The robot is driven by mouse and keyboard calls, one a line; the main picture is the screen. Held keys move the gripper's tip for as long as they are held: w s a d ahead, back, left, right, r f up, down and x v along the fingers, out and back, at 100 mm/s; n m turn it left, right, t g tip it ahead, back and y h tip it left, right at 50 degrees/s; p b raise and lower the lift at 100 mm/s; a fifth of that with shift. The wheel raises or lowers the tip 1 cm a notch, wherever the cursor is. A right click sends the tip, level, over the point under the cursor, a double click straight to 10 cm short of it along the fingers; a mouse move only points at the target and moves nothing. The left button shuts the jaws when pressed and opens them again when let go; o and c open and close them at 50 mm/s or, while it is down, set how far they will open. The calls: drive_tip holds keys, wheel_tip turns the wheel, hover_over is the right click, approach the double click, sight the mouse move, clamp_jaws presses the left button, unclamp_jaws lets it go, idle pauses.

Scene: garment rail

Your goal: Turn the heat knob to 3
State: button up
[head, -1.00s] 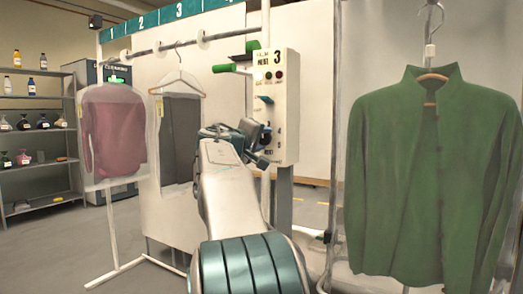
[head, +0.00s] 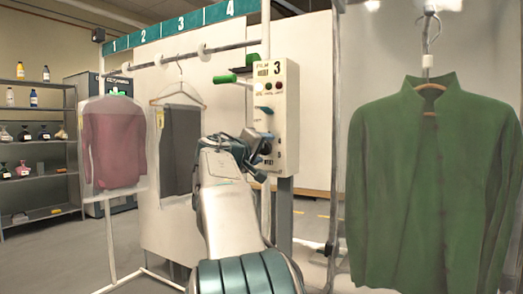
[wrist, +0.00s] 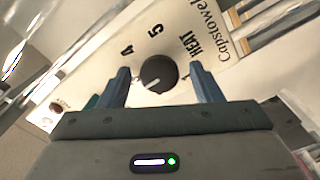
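The heat knob (wrist: 158,73) is round and dark, with a white pointer line toward the lower left in the tilted wrist view. It sits on a cream control panel (wrist: 185,22) printed with "HEAT", "5" and "4"; a 3 by the knob cannot be made out. My gripper (wrist: 161,80) is open, one finger on each side of the knob, with gaps showing between. In the head view, my gripper (head: 257,155) is at the lower part of the control panel (head: 291,110) and partly hides the knob (head: 266,147).
A green lever (head: 225,79) sticks out left of the panel. A green jacket (head: 432,180) hangs at right. A bagged pink garment (head: 117,145) and a dark garment (head: 181,150) hang from the rail at left. Shelves with bottles (head: 35,130) stand far left.

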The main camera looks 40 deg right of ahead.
drive_tip(key=v, duration=1.4)
drive_tip(key=shift+d, duration=0.15)
drive_tip(key=s+a+f+g+y+p, duration=0.2)
drive_tip(key=s+a+y+p, duration=0.6)
drive_tip(key=p, duration=1)
drive_tip(key=s+a+f+n+g+y+p, duration=0.1)
drive_tip(key=s+a+f+y+p, duration=0.3)
drive_tip(key=s+a+y+p, duration=0.4)
drive_tip(key=s+a+g+p, duration=0.1)
drive_tip(key=s+a+p, duration=0.4)
drive_tip(key=p, duration=0.5)
drive_tip(key=shift+a+f+y, duration=0.2)
drive_tip(key=shift+f+y, duration=0.1)
drive_tip(key=shift+f, duration=0.05)
